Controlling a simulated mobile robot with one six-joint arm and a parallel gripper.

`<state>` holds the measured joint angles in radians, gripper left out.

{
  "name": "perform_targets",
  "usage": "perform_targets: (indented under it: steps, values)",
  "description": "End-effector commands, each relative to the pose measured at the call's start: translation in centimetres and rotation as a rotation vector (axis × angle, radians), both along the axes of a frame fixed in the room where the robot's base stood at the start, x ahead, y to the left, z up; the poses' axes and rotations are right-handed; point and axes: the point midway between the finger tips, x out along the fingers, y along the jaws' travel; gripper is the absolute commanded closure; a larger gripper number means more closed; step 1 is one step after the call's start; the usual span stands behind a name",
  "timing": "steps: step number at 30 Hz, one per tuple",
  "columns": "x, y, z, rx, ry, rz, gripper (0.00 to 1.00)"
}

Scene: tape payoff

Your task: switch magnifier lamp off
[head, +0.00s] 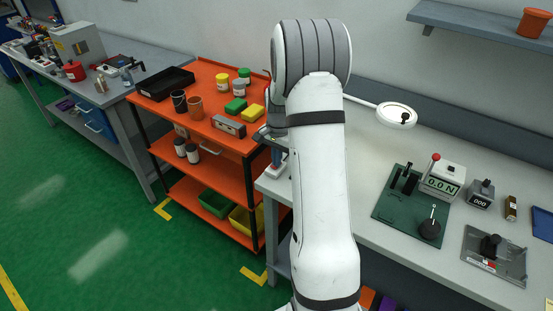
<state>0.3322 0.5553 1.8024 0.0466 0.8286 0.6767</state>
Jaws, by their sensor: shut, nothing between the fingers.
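The magnifier lamp's round white head (397,115) hangs over the back of the grey workbench (365,152). Its ring looks bright, but I cannot tell for sure whether it is lit. Its thin white arm runs left and disappears behind my own arm. I cannot make out its switch. My gripper (270,137) is partly visible at the left end of the workbench, beside my arm's big grey joint. It is shut and empty. A small white and reddish part (277,170) shows just below it, and I cannot tell whether they touch.
An orange cart (215,146) with jars, blocks and a black tray stands left of the workbench. A shelf (480,27) is above. Green floor is clear at lower left.

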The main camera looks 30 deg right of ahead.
Motion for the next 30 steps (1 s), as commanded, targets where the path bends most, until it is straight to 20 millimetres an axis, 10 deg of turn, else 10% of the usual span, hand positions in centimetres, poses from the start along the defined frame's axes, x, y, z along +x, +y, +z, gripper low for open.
perform_targets:
  steps: [30]
  values:
    - [0.9, -1.6, 13.7, -0.001, -0.001, 0.0, 1.0]
